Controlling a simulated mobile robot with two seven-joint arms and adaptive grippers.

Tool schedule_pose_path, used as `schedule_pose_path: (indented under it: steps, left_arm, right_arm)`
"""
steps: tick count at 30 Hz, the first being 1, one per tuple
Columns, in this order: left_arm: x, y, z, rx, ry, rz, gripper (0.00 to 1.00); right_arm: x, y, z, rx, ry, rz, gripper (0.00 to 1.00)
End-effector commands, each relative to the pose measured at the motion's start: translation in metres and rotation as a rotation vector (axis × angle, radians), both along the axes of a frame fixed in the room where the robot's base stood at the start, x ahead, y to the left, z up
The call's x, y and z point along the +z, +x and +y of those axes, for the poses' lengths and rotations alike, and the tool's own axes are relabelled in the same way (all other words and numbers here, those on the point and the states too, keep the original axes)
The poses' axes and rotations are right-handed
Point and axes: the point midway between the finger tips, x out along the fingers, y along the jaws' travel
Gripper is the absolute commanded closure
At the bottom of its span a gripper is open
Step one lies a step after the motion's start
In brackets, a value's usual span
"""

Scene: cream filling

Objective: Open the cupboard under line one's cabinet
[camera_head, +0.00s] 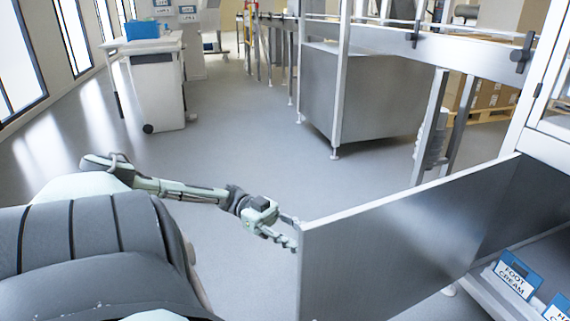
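The cupboard door (390,255) is a flat steel panel that stands swung out into the room, with its free edge at the left. The open cupboard (465,290) shows at the lower right, with a blue-and-white box marked FOOT CREAM (516,276) inside. My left gripper (294,233) is at the door's free edge, its two fingers spread apart. The fingertips reach the edge in the picture; I cannot tell whether they touch it. My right gripper is not in view.
Another steel cabinet (365,95) stands on legs at the back. A white cart (157,85) with a blue bin (142,29) is at the back left. Cartons on a pallet (485,97) are at the upper right. The grey floor between is clear.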

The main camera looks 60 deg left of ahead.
Motion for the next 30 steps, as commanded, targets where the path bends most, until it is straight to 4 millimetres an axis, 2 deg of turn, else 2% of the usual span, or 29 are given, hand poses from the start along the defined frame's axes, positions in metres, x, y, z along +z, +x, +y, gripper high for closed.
schedule_pose_path:
  steps: [7, 13, 19, 30]
  left_arm:
    - [0.0, -0.015, 0.054, 0.006, 0.003, -0.002, 0.67]
    - [0.0, -0.025, 0.085, 0.004, 0.002, -0.001, 0.67]
    - [0.0, -0.03, 0.098, 0.001, 0.001, 0.0, 0.67]
    - [0.0, -0.031, 0.099, 0.0, 0.001, 0.001, 0.67]
  right_arm:
    - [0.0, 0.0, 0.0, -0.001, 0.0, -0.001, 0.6]
    - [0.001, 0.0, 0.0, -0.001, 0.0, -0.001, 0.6]
    - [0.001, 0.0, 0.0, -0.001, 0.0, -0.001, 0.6]
    - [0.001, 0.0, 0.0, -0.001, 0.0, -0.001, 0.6]
